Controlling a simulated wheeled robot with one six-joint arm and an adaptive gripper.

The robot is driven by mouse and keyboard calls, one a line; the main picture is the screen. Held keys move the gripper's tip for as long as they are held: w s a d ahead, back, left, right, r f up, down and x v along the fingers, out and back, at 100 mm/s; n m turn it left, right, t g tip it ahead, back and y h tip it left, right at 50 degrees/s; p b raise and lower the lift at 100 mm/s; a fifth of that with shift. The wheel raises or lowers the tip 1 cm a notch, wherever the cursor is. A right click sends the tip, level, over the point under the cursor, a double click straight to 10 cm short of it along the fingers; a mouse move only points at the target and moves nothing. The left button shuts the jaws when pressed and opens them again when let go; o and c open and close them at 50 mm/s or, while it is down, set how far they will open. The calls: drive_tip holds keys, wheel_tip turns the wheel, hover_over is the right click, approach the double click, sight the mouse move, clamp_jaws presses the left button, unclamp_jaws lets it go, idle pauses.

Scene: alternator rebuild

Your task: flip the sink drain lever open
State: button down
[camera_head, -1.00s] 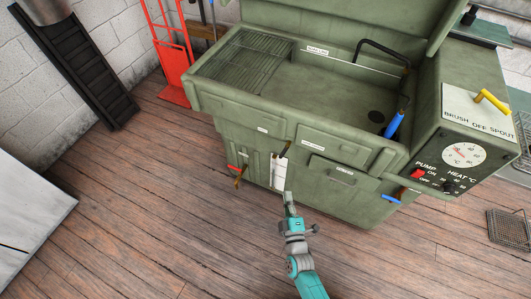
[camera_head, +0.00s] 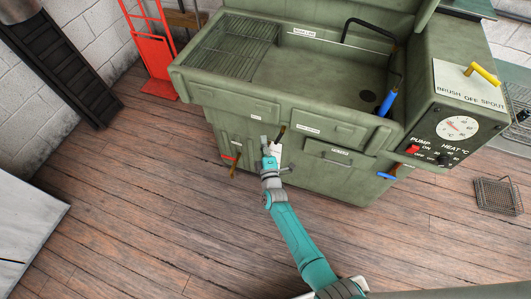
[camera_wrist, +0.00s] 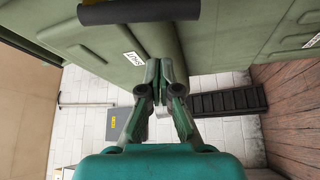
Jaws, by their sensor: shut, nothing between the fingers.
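The green sink cabinet (camera_head: 330,185) stands ahead, its basin on top with a dark round drain hole (camera_head: 368,96). A dark-tipped lever (camera_head: 281,132) sticks out of its front by a white plate (camera_head: 275,152). My gripper (camera_head: 264,140) is shut and empty just left of that lever, close to the cabinet front. In the wrist view, the shut fingertips (camera_wrist: 160,64) are beside a small white label (camera_wrist: 133,57) that seems to read SHUT. A dark handle (camera_wrist: 138,11) crosses above them, apart from the fingers. I cannot tell for sure which lever is the drain's.
A brown lever with a red collar (camera_head: 233,168) sticks out at the lower left of the cabinet. A blue-handled lever (camera_head: 386,175) is at the right. A control panel (camera_head: 445,140), wire basket (camera_head: 497,195) and red hand truck (camera_head: 148,50) stand around. The floor in front is clear.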

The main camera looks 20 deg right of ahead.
sight(280, 135)
drive_tip(key=shift+s+d+f, duration=0.15)
drive_tip(key=shift+d, duration=0.45)
drive_tip(key=shift+s+d+f, duration=0.15)
drive_tip(key=shift+d, duration=0.5)
drive_tip(key=shift+s+d+f, duration=0.15)
drive_tip(key=shift+d, duration=0.45)
drive_tip(key=shift+d, duration=0.1)
drive_tip(key=shift+s+d+f+n+g, duration=0.3)
drive_tip(key=shift+s+d+n, duration=0.1)
drive_tip(key=shift+n, duration=0.1)
